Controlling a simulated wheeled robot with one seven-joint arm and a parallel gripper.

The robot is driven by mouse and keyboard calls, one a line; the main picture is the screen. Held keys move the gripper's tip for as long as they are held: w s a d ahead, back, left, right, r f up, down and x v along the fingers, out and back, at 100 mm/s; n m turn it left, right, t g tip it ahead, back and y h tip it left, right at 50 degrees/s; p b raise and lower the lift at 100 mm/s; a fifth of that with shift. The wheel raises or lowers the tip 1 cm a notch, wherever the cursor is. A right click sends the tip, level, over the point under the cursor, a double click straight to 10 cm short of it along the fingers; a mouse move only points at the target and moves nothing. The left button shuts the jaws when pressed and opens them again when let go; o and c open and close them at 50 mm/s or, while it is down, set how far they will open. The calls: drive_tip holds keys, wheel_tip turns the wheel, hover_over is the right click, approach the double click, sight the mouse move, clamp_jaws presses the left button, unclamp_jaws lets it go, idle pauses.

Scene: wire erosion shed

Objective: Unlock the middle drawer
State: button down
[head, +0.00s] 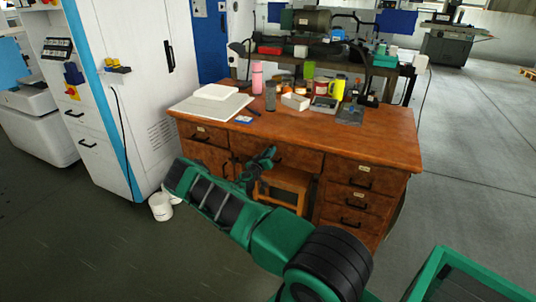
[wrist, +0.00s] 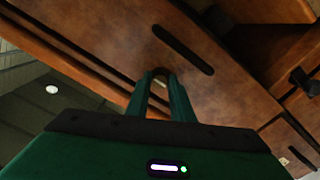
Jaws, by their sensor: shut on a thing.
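The middle drawer (head: 300,160) is the wide front under the desk top, above the knee space, and it looks closed. In the wrist view its wooden front (wrist: 135,40) fills the upper middle, with a dark bar handle (wrist: 182,49) just beyond my fingertips. My gripper (head: 268,154) is at this front. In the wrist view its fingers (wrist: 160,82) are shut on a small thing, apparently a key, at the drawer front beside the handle. The fingertips hide most of it and the lock, so I cannot tell how far it is in or turned.
The wooden desk (head: 375,140) carries a pink bottle (head: 257,75), a yellow mug (head: 338,87) and papers. Labelled drawers (head: 352,198) are at right. A wooden stool (head: 284,187) stands in the knee space. A white cabinet (head: 130,90) stands at left; the floor at right is clear.

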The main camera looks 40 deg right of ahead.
drive_tip(key=shift+a, duration=0.1)
drive_tip(key=n, duration=0.4)
drive_tip(key=shift+w+n, duration=0.15)
drive_tip(key=shift+n, duration=0.15)
drive_tip(key=n, duration=0.4)
drive_tip(key=shift+n, duration=0.3)
drive_tip(key=n, duration=0.4)
drive_tip(key=shift+w+a+n, duration=0.1)
drive_tip(key=shift+n, duration=0.2)
drive_tip(key=shift+f+n, duration=0.1)
drive_tip(key=shift+n, duration=2)
drive_tip(key=c, duration=1.7)
unclamp_jaws()
drive_tip(key=shift+f, duration=0.1)
drive_tip(key=shift+o, duration=0.8)
